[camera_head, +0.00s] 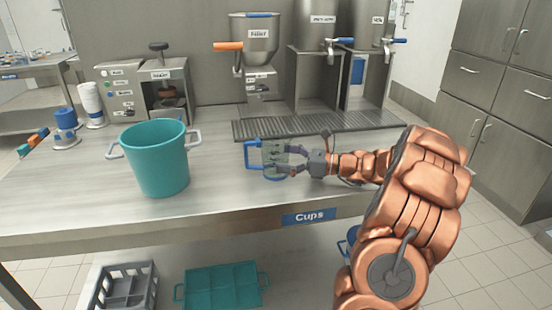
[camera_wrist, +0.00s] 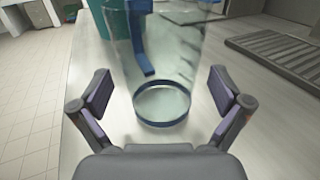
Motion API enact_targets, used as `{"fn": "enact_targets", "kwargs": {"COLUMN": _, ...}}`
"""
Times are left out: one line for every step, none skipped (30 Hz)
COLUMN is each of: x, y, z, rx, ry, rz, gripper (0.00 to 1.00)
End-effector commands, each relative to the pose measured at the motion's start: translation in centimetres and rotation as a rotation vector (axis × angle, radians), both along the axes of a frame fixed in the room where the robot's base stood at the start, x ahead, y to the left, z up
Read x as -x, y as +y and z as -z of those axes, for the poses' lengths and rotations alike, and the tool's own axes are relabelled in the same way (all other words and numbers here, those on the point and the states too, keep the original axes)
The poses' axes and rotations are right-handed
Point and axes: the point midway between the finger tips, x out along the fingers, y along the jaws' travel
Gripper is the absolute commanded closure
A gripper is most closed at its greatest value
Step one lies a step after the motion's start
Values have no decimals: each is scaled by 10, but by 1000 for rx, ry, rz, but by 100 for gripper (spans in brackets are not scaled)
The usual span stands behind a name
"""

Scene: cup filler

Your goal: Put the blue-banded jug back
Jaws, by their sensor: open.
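The blue-banded jug (camera_head: 268,160) is clear, with a blue handle on its left side and a blue band round its base. It stands on the steel counter (camera_head: 225,185), right of the teal bucket. In the wrist view the jug (camera_wrist: 165,70) is in front of my gripper, with the blue handle on its far side. My gripper (camera_head: 291,160) comes from the right and is open. In the wrist view the fingers of my gripper (camera_wrist: 162,95) are spread to either side of the jug, with gaps visible near its base.
A teal bucket (camera_head: 157,160) with side handles stands left of the jug. A drip grate (camera_head: 315,121) lies behind, below the steel dispensers (camera_head: 254,45). A "Cups" label (camera_head: 308,216) marks the counter's front edge. A grey crate (camera_head: 124,290) and teal tray (camera_head: 222,287) are below.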

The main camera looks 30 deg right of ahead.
Motion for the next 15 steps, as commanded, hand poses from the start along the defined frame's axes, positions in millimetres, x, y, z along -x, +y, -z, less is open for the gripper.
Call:
{"fn": "enact_targets", "kwargs": {"x": 8, "y": -8, "z": 0, "rx": 0, "ry": 0, "rz": 3, "gripper": 0}}
{"fn": "enact_targets", "kwargs": {"x": 12, "y": -12, "z": 0, "rx": -1, "ry": -1, "rz": 3, "gripper": 0}}
{"fn": "enact_targets", "kwargs": {"x": 18, "y": -17, "z": 0, "rx": -1, "ry": 0, "rz": 2, "gripper": 0}}
{"fn": "enact_targets", "kwargs": {"x": 22, "y": -22, "z": 0, "rx": -1, "ry": -1, "rz": 3, "gripper": 0}}
{"fn": "enact_targets", "kwargs": {"x": 27, "y": -26, "z": 0, "rx": -1, "ry": 1, "rz": 4, "gripper": 0}}
{"fn": "enact_targets", "kwargs": {"x": 32, "y": -31, "z": 0, "rx": 0, "ry": 0, "rz": 5, "gripper": 0}}
{"fn": "enact_targets", "kwargs": {"x": 36, "y": -35, "z": 1, "rx": 0, "ry": 1, "rz": 4, "gripper": 0}}
{"fn": "enact_targets", "kwargs": {"x": 40, "y": -39, "z": 1, "rx": 1, "ry": 2, "rz": 4, "gripper": 0}}
{"fn": "enact_targets", "kwargs": {"x": 45, "y": -43, "z": 1, "rx": 1, "ry": 1, "rz": 4, "gripper": 0}}
{"fn": "enact_targets", "kwargs": {"x": 49, "y": -46, "z": 1, "rx": 2, "ry": 2, "rz": 4, "gripper": 0}}
{"fn": "enact_targets", "kwargs": {"x": 52, "y": -49, "z": 1, "rx": 1, "ry": 1, "rz": 3, "gripper": 0}}
{"fn": "enact_targets", "kwargs": {"x": 56, "y": -53, "z": 0, "rx": 1, "ry": -1, "rz": 2, "gripper": 0}}
{"fn": "enact_targets", "kwargs": {"x": 58, "y": -55, "z": 0, "rx": 1, "ry": -1, "rz": 1, "gripper": 0}}
{"fn": "enact_targets", "kwargs": {"x": 61, "y": -57, "z": 0, "rx": 0, "ry": 0, "rz": 1, "gripper": 0}}
{"fn": "enact_targets", "kwargs": {"x": 64, "y": -59, "z": 1, "rx": -1, "ry": 1, "rz": 1, "gripper": 0}}
